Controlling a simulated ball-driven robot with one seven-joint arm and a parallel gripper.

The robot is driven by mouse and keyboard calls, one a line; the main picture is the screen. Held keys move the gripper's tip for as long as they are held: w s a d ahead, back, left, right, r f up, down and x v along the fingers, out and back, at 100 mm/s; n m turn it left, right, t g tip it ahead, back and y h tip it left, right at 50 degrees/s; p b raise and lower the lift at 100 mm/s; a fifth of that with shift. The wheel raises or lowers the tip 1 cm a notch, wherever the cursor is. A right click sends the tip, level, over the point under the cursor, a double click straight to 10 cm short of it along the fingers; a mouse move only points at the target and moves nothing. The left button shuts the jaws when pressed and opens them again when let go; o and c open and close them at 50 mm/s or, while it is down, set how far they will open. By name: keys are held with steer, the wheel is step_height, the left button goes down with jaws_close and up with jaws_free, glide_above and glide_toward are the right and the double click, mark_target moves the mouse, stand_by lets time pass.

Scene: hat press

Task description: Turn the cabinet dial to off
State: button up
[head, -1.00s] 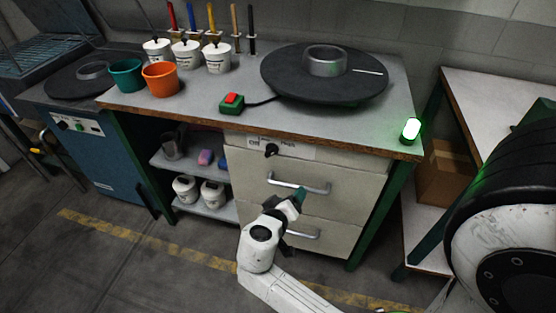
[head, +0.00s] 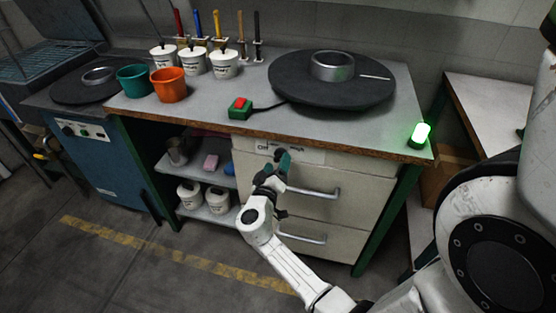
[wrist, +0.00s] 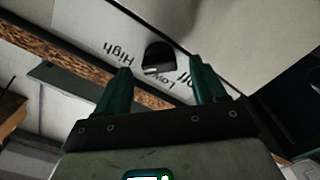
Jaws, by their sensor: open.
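The cabinet dial (wrist: 158,55) is a black knob on the pale cabinet front, at the upper middle of the wrist view. Its white mark sits beside the word "Low". "High" is printed to the left, and a word ending in "ff" is partly hidden by the right finger. My gripper (wrist: 160,67) is open, with its green fingers on either side of the dial in that view. Whether they touch it I cannot tell. In the head view my gripper (head: 283,162) is in front of the label strip below the worktop and largely hides the dial.
The wooden worktop edge (head: 330,143) overhangs just above. The upper drawer handle (head: 318,192) sticks out below right, with another handle (head: 303,238) under it. A lit green lamp (head: 420,133) stands at the right corner. Open shelves (head: 205,180) are to the left.

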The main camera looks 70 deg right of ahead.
steer(key=shift+w+d, duration=0.1)
steer(key=shift+d, duration=1)
steer(key=shift+c, duration=0.5)
steer(key=c, duration=1)
steer(key=shift+o, duration=0.2)
